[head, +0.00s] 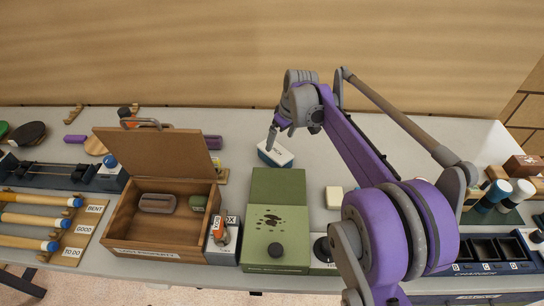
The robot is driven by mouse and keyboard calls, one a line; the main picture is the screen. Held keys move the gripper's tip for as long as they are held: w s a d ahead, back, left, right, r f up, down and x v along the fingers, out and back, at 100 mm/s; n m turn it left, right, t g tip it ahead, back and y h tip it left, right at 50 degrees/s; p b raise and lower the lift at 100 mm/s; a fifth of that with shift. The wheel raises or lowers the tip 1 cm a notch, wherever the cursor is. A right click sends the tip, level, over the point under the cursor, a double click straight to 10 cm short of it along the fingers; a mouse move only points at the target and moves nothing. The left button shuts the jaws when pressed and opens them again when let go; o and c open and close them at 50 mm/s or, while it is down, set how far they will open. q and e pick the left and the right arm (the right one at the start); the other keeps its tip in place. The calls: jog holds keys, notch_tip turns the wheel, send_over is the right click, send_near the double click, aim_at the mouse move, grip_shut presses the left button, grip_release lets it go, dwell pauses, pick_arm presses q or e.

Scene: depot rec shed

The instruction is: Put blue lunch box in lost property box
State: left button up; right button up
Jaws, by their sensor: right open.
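The blue lunch box (276,154) appears as a small blue box with a pale top, at the back middle of the table. My right gripper (281,134) is open and empty, pointing down just above the far side of the blue lunch box. I cannot tell whether its fingers touch it. The wooden lost property box (158,248) stands left of centre with its lid (157,153) raised. Inside lie a grey-brown case (157,203) and a small green item (198,203). My left gripper is not in view.
A green box with dark holes (278,190) stands between the lost property box and my right arm. A small box with an orange item (222,238) stands beside it. Cues (30,219) lie at left. A cream block (334,196) sits near the arm.

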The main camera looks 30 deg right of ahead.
aim_at(275, 150)
jog(key=shift+x, duration=3.2)
jog(key=shift+w+a+r, duration=0.1)
jog(key=shift+r, duration=0.05)
jog(key=c, duration=1.6)
